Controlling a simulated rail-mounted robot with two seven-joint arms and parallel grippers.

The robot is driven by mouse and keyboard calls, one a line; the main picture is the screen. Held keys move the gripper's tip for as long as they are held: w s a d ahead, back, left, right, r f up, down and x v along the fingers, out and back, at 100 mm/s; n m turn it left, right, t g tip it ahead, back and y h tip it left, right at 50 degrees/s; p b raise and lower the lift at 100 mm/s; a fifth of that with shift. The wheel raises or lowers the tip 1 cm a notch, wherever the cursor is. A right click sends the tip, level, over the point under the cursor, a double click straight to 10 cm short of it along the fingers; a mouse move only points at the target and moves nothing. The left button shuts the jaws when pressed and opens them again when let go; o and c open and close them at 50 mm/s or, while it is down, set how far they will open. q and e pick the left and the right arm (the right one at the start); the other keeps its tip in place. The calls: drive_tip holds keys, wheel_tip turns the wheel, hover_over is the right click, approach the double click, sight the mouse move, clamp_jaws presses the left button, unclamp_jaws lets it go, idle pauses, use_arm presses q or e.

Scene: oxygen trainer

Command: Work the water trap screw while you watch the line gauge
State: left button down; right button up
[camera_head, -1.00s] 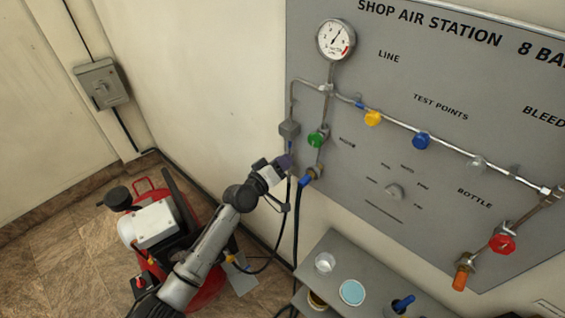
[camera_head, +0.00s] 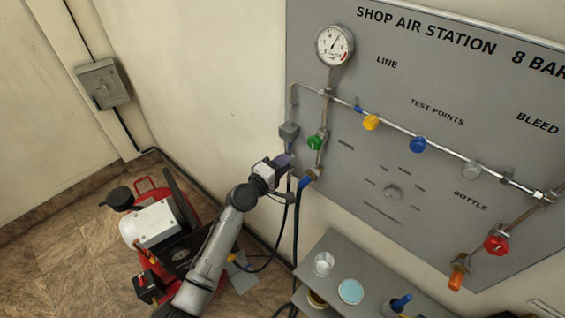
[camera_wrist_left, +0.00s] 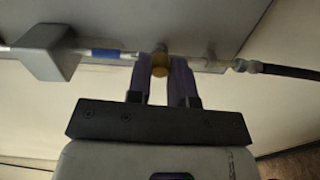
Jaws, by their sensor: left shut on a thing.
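The line gauge (camera_head: 334,44) is a round white dial with a red mark at its lower right. Its needle points up and to the right; the exact reading is too small to tell. My left gripper (camera_head: 287,160) is at the pipe below a grey block (camera_head: 289,130), at the panel's left edge. In the left wrist view, its purple fingers (camera_wrist_left: 165,72) are shut on a small brass screw (camera_wrist_left: 160,62) below the pipe. The grey block (camera_wrist_left: 50,50) and a blue band (camera_wrist_left: 104,55) show left of it. My right gripper is not in view.
A green knob (camera_head: 315,143) and a blue-handled valve (camera_head: 305,182) are close to the right of the left gripper. A red compressor (camera_head: 165,230) stands on the floor behind my arm. A small shelf (camera_head: 345,258) with a cup (camera_head: 324,263) is below the panel.

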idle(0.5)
use_arm(q)
drive_tip(key=c, duration=1)
unclamp_jaws()
drive_tip(key=p+v, duration=0.2)
drive_tip(key=v, duration=1.1)
drive_tip(key=shift+s+a, duration=0.3)
